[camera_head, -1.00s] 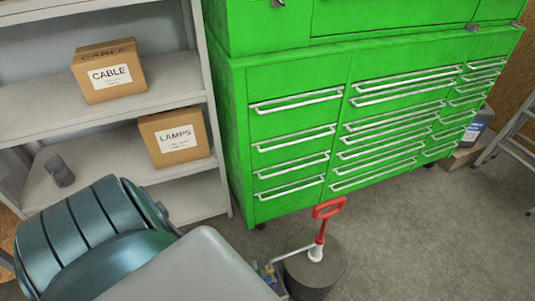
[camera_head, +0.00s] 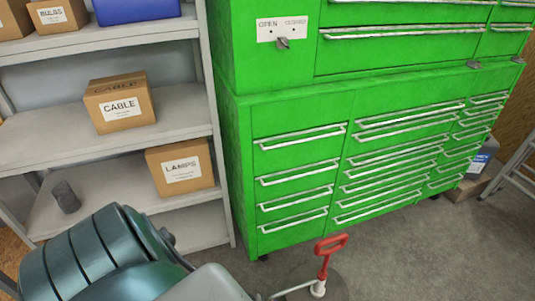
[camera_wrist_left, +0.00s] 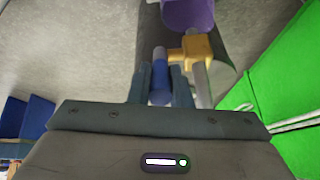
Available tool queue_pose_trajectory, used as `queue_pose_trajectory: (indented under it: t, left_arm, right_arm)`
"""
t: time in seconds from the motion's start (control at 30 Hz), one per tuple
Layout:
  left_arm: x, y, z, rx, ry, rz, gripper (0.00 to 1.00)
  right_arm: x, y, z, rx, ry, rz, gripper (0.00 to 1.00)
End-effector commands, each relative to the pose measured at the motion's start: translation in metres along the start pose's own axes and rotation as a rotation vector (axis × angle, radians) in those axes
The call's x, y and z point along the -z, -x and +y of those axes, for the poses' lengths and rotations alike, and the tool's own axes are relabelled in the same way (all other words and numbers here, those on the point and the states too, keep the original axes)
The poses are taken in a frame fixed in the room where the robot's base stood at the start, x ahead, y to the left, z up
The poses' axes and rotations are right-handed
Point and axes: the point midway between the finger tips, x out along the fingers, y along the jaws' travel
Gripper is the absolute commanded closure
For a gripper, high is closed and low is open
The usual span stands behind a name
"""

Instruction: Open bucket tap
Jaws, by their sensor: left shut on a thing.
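In the left wrist view, my left gripper (camera_wrist_left: 160,88) is shut on the blue tap handle (camera_wrist_left: 160,68), which stands between its two fingers. The brass tap body (camera_wrist_left: 197,47) is just right of the handle, beside a dark grey cylinder (camera_wrist_left: 150,27) that looks like the bucket. A purple part (camera_wrist_left: 188,13) shows at the top edge. In the head view, a red handle (camera_head: 328,245) with a white lower end stands at the bottom; the bucket is nearly all out of frame. My right gripper is not in view.
A green tool cabinet (camera_head: 290,105) with several drawers stands behind. Grey shelves (camera_head: 60,135) at left hold cardboard boxes, one marked CABLE (camera_head: 120,102) and one marked LAMPS (camera_head: 181,166).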

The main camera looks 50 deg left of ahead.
Motion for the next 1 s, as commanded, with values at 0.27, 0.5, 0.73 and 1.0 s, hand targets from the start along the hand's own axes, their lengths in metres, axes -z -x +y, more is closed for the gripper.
queue_pose_trajectory:
  t: [0.27, 0.5, 0.73, 1.0]
  left_arm:
    - [-0.001, 0.000, 0.000, 0.000, 0.000, -0.001, 0.61]
    - [0.000, 0.003, 0.000, 0.000, 0.000, 0.000, 0.61]
    - [0.002, 0.032, 0.000, -0.001, 0.000, -0.001, 0.61]
    - [0.002, 0.077, 0.000, -0.001, 0.000, -0.001, 0.61]
  right_arm:
    - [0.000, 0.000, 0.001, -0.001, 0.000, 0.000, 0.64]
    - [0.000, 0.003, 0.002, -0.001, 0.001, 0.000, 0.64]
    - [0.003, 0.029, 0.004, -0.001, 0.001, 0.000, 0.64]
    - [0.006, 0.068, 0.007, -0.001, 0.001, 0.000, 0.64]
